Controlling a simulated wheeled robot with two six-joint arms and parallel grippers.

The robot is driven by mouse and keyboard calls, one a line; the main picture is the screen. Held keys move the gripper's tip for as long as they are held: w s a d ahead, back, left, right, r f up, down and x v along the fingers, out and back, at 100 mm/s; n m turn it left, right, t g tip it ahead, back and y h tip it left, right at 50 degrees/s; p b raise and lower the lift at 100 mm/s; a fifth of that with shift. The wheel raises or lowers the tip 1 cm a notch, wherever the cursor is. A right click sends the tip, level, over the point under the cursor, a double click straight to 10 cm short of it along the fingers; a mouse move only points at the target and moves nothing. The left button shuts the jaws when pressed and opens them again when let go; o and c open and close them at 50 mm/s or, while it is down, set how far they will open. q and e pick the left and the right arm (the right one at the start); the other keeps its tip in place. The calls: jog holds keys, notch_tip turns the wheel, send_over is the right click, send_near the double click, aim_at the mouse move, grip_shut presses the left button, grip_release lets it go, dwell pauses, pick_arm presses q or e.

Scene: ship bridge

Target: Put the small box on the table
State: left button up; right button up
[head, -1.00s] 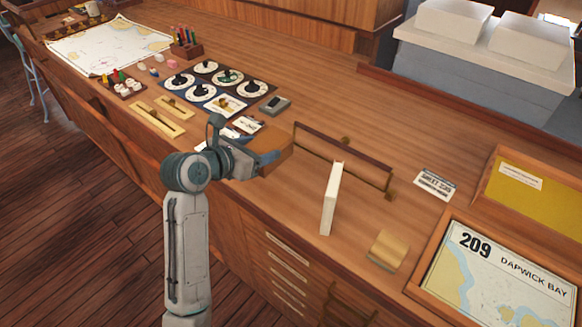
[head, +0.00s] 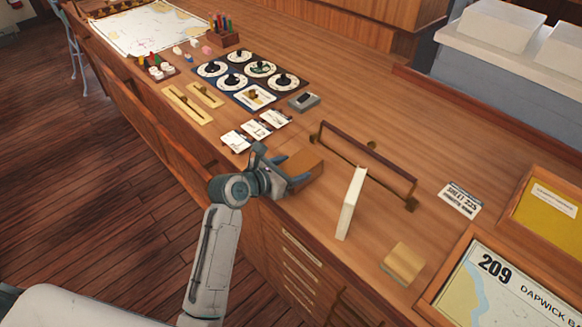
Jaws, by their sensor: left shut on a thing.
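The small box (head: 305,163) is a plain brown block above the wooden table (head: 330,85), near its front edge. My left gripper (head: 292,178) is shut on it from the left, and its fingers hide part of the box. I cannot tell whether the box's underside touches the table top. My right gripper is not in view.
A framed chart (head: 505,285) is at the right.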

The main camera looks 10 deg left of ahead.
pick_arm(q)
jog(key=shift+r, duration=0.1)
jog(key=o, duration=1.1)
jog(key=shift+s+a, duration=0.2)
jog(key=shift+b+v, duration=0.9)
jog(key=shift+v, duration=4.85)
jog(key=shift+r, duration=0.1)
